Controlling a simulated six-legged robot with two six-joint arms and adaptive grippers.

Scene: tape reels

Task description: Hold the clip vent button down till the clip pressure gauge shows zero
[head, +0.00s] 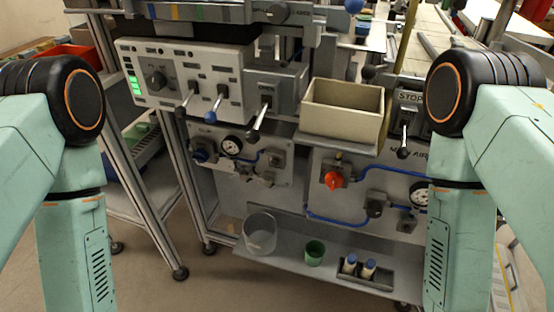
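A small round white-faced gauge (232,145) sits on the left pneumatic panel (213,170) below the grey control box. Its needle is too small to read. Blue tubing runs from it to small fittings (275,160) on the right of the same panel; I cannot tell for certain which of these is the vent button. A second gauge (419,194) on the right panel is partly hidden by my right arm. Both my arms show at the picture's sides, bent downward, apart from the panels. Neither gripper shows; both lie outside the picture.
Lever handles (257,121) stick out above the left panel. A beige open bin (342,112) juts out at the middle. A red knob (333,179) is on the right panel. The lower shelf holds a clear container (260,233), a green cup (315,252) and small bottles (349,264).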

